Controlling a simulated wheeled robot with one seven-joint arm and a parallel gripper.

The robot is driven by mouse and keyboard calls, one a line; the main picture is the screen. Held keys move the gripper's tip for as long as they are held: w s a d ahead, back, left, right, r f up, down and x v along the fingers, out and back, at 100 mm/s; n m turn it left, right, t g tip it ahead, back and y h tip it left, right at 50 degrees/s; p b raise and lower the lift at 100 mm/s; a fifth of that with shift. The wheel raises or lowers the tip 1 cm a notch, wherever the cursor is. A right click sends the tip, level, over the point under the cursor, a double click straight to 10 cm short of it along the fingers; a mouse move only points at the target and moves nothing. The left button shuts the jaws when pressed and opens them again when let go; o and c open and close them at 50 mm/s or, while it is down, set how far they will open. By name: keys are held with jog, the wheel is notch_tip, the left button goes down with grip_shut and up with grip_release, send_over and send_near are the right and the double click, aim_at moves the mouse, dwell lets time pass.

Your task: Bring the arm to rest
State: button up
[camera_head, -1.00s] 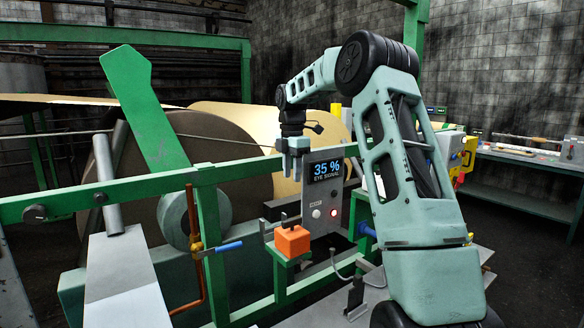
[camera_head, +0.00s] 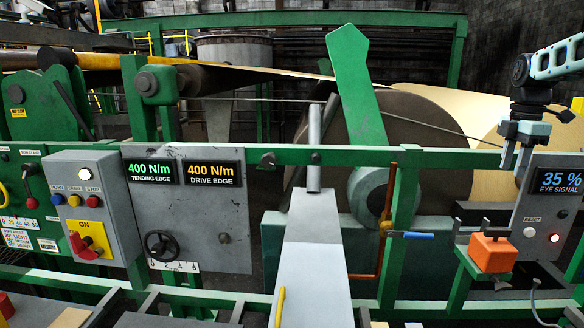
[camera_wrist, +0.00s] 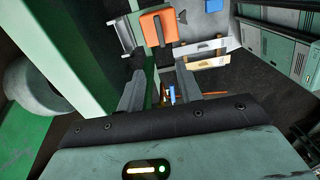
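My gripper (camera_head: 516,165) hangs at the right of the head view, fingers pointing down, in front of the big paper roll and left of the eye signal box. In the wrist view my gripper (camera_wrist: 160,88) shows two fingers standing apart with nothing held between them. Part of my arm (camera_head: 560,58) enters from the right edge; the rest is out of view. An orange block (camera_head: 492,253) sits below the gripper on a green bracket, and it also shows beyond the fingers in the wrist view (camera_wrist: 158,27). The gripper is clear of it.
The eye signal box (camera_head: 556,205) reads 35 % with a lit red button, close to the gripper. A green rail (camera_head: 350,156) runs across. A gauge panel (camera_head: 205,225) shows 400 N/m twice. A switch box (camera_head: 92,205) stands left. A blue-handled valve (camera_head: 412,235) sticks out.

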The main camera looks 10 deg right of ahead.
jog(key=s+a+f+m+b, duration=0.15)
jog(key=a+f, duration=0.25)
jog(key=a, duration=1.3)
jog(key=s+a+f+m+b, duration=0.1)
jog(key=s+a+f, duration=0.15)
jog(key=a, duration=1.35)
jog(key=s+a+f+m, duration=0.1)
jog(key=s+a+f, duration=0.3)
jog(key=s+a, duration=0.4)
jog(key=s+a+f+m+b, duration=0.1)
jog(key=s+a+f+m, duration=0.1)
jog(key=s, duration=0.7)
jog(key=s+a+f+m+b, duration=0.1)
jog(key=s+a+f, duration=0.4)
jog(key=s, duration=0.5)
jog(key=shift+f+m+y+b, duration=0.35)
jog(key=shift+f+m, duration=0.1)
jog(key=shift+f, duration=0.25)
jog(key=shift+d, duration=0.1)
